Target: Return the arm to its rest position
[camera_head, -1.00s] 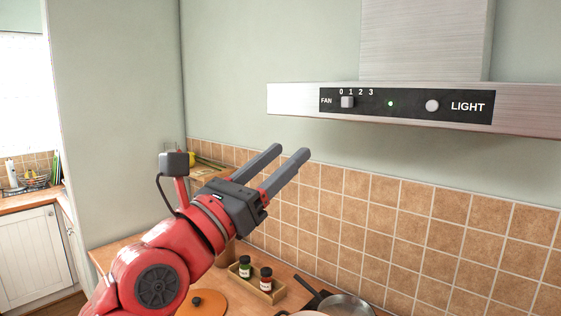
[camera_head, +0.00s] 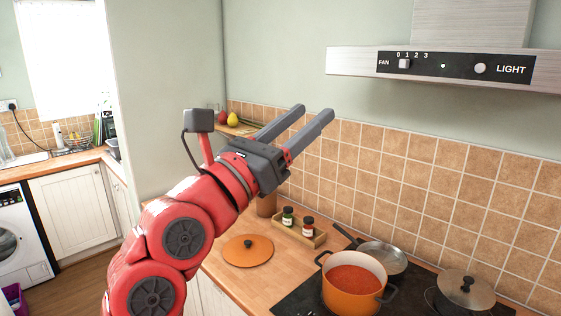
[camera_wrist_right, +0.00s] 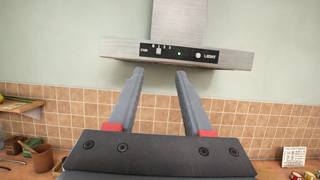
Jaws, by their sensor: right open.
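My right gripper (camera_head: 310,112) is open and empty, raised above the worktop, with its two grey fingers pointing up and to the right in the head view. In the right wrist view its fingers (camera_wrist_right: 159,72) stand apart with nothing between them, pointing toward the wall and the range hood. My red right arm (camera_head: 185,235) comes up from the bottom of the head view. My left gripper is not in view.
The range hood (camera_head: 450,68) is on the wall at upper right, its green lamp lit. An orange pot (camera_head: 353,290) of red food stands on the black hob, a pan (camera_head: 384,258) behind it. An orange lid (camera_head: 248,251) and a tray (camera_head: 318,238) with two jars are on the worktop.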

